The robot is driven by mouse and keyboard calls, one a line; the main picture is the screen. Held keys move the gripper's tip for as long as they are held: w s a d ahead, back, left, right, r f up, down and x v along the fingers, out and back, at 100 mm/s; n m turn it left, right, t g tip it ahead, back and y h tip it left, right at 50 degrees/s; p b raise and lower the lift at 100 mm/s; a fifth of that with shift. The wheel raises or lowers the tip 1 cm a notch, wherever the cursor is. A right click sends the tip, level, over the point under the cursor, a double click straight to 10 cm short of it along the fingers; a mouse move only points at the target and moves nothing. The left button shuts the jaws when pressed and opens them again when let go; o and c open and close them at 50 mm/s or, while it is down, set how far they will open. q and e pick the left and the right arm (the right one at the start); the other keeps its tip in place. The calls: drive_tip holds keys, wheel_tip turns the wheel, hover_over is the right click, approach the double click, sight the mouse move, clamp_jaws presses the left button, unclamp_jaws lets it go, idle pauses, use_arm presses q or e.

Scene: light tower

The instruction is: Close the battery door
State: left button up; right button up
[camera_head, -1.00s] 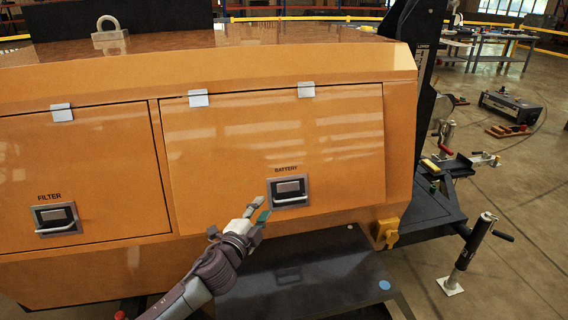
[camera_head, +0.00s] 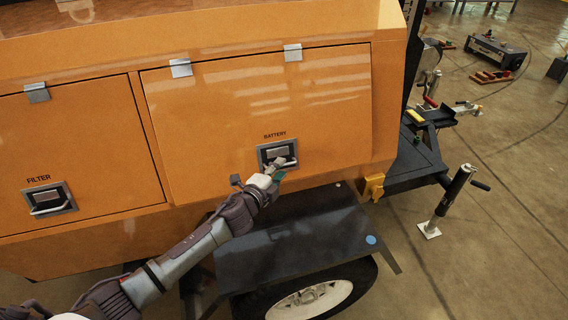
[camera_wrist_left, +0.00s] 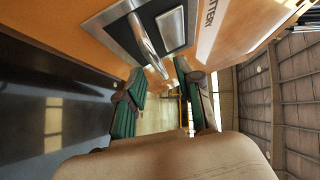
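The battery door (camera_head: 210,115) is an orange panel with two silver hinges on its top edge. It hangs down over its opening; I cannot tell if it sits fully flush. Its grey latch (camera_head: 270,150) is low on the panel, under the BATTERY label. My left gripper (camera_head: 277,170) is at the lower edge of this latch. In the left wrist view, its green-padded fingers (camera_wrist_left: 158,80) are apart. The silver latch handle (camera_wrist_left: 148,45) reaches toward the gap between them; I cannot tell if they touch. My right gripper is not in view.
The filter door (camera_head: 75,150) is at the left, in line with its frame. A dark fender (camera_head: 290,245) over a wheel (camera_head: 310,300) juts out below the battery door. A yellow bracket (camera_head: 374,187) and a jack stand (camera_head: 452,200) are at the right.

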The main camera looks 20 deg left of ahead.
sight(284, 165)
use_arm(q)
drive_tip(key=shift+x, duration=1.65)
clamp_jaws()
